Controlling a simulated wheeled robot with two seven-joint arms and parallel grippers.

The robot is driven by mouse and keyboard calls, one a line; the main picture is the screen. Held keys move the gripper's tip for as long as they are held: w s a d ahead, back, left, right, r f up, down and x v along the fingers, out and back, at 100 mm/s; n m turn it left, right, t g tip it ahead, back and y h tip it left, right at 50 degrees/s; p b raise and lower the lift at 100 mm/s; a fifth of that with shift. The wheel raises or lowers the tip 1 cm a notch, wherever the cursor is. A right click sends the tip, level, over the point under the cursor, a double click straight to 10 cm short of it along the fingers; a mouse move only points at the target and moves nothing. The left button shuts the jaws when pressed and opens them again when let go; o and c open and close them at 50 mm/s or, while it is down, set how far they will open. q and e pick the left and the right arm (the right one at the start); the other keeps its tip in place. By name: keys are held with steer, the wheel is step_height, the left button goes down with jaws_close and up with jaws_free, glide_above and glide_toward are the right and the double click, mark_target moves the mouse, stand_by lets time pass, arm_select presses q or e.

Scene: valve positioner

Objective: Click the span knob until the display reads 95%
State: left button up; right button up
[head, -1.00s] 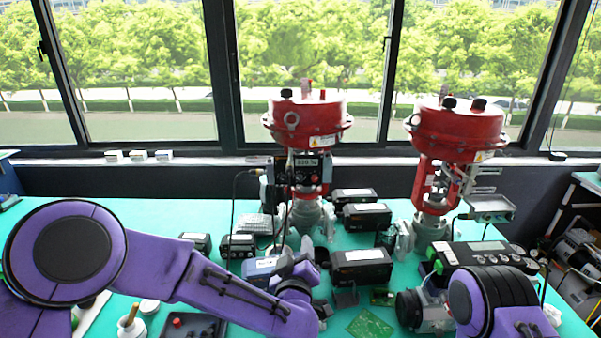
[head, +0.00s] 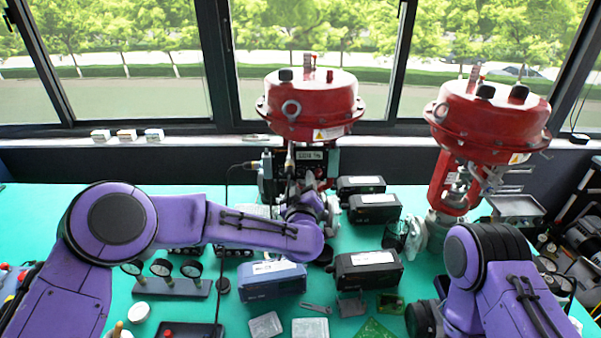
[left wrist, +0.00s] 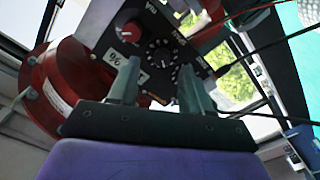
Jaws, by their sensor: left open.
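The positioner panel with its small display (head: 311,155) is mounted under the red actuator at the middle of the head view. The display's digits are too small to read surely. I cannot tell which knob is span. My left gripper (left wrist: 160,78) is open in front of the panel, its fingers either side of the dial knob's line; contact is unclear. My right gripper is not visible.
A second red valve actuator (head: 489,118) stands to the right. A gauge stand (head: 170,286) is at the left. Cables hang near the panel.

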mark_target(301, 175)
arm_select(q)
steer(key=w, duration=0.3)
steer(key=shift+w+f, duration=0.15)
steer(key=shift+f, duration=0.1)
steer(key=shift+s+r, duration=0.15)
steer(key=shift+s, duration=0.15)
steer(key=shift+w, duration=0.1)
jaws_close()
steer(key=shift+f+n+b, duration=0.25)
steer(key=shift+n+b, duration=0.85)
steer(key=shift+b, duration=0.1)
steer(key=shift+n+b, duration=1)
steer(key=shift+r+n+b, duration=0.15)
steer(key=shift+n+b, duration=0.55)
steer(key=shift+n, duration=0.1)
